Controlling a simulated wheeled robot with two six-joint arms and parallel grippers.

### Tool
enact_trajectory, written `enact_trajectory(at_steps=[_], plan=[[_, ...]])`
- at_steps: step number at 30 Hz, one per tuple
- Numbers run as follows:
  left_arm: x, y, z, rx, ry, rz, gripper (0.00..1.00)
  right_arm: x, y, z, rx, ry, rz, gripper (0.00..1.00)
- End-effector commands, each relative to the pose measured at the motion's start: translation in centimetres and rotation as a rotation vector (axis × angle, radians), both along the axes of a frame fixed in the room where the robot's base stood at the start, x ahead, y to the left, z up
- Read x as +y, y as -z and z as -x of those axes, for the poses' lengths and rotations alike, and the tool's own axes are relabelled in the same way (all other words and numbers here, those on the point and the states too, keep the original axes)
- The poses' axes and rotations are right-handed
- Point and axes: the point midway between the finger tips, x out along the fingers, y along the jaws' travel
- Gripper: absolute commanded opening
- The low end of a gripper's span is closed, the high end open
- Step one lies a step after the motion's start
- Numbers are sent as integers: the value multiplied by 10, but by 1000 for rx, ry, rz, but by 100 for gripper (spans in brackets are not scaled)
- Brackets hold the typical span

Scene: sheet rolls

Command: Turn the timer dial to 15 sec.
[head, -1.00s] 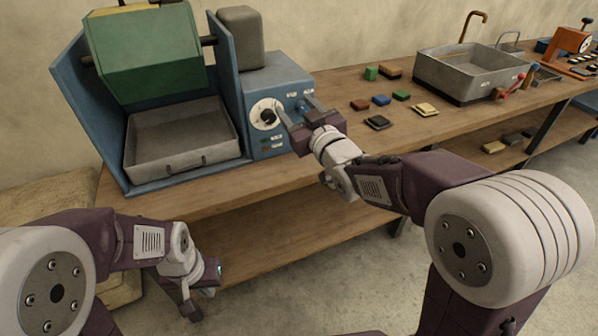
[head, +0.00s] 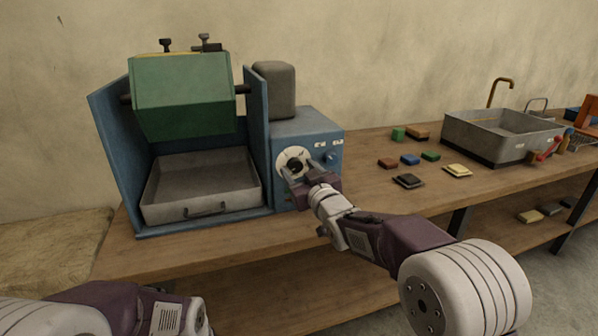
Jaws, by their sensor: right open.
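The timer dial (head: 292,155) is a round white plate with a dark knob on the front of the blue control box (head: 310,135). My right gripper (head: 299,168) is open in front of the dial, its fingers pointing at it and covering its lower part. I cannot tell whether the fingers touch the knob. The dial's markings are too small to read. A small blue knob (head: 331,156) sits to the right of the dial. My left gripper is out of view; only part of that arm shows at the bottom left.
A green tumbler drum (head: 185,92) hangs above a grey tray (head: 203,212) left of the box. Several small coloured blocks lie on the wooden bench (head: 370,205) to the right. A metal sink basin (head: 471,146) stands farther right.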

Motion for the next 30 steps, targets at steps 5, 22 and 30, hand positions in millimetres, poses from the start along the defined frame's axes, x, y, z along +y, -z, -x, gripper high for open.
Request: enact_trajectory(at_steps=[5, 22, 30], plan=[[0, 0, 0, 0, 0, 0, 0, 1, 0, -3, -1, 0, 0, 57], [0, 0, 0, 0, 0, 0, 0, 1, 0, -2, 6, 0, -19, 0], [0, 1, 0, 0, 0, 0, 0, 1, 0, -2, 49, -1, -154, 0]])
